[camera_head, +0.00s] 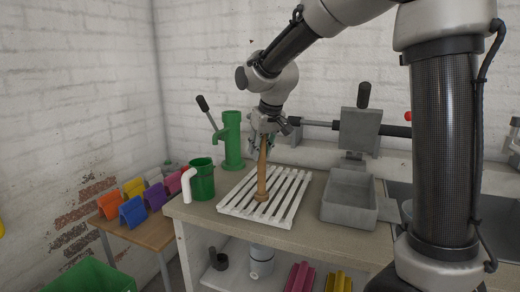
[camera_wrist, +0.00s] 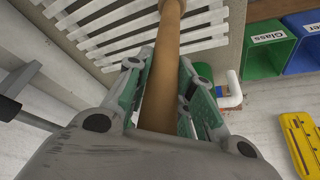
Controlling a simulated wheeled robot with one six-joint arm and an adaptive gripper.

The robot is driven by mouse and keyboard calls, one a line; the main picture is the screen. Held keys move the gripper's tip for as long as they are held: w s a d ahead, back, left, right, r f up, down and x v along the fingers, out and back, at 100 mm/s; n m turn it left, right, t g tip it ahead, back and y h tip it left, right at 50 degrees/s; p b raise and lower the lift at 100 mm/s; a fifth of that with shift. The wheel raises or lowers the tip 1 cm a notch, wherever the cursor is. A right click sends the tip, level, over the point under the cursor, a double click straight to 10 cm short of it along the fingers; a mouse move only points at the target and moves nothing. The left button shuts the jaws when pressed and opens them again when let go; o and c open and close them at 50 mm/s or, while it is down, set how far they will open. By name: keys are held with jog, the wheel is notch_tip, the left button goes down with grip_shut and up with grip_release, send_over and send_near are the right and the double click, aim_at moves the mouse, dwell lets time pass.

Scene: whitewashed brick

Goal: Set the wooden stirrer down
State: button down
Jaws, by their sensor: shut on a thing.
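The wooden stirrer (camera_head: 262,178) is a light-brown stick with a wider foot, held nearly upright in the head view. My gripper (camera_head: 264,145) is shut on its upper part, and the foot is over the white slatted rack (camera_head: 235,200). I cannot tell whether the foot touches the slats. In the wrist view the stirrer (camera_wrist: 162,75) runs between the green-padded fingers of my gripper (camera_wrist: 165,85), toward the rack (camera_wrist: 100,22). The stirrer's far end is cut off at the top of that view.
A green mug with a white handle (camera_head: 203,180) and a green press (camera_head: 232,145) stand left of the rack. A grey basin (camera_head: 348,205) is close on the right. Coloured holders (camera_head: 133,212) sit on a lower side table. Bins (camera_wrist: 265,48) show in the wrist view.

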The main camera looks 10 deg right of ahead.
jog(key=shift+f, duration=0.1)
jog(key=c, duration=1.2)
grip_release()
jog(key=shift+c, duration=0.2)
jog(key=v, duration=1.2)
jog(key=s+d+f+m, duration=0.1)
jog(key=s+d+f, duration=0.2)
jog(key=s, duration=0.6)
jog(key=s+d+f+m+h, duration=0.1)
jog(key=s+d+f, duration=0.2)
jog(key=s+d, duration=0.4)
jog(key=s+d+f+m, duration=0.1)
jog(key=s+d+f, duration=0.2)
jog(key=s+d, duration=0.3)
jog(key=s, duration=0.4)
jog(key=shift+s, duration=0.4)
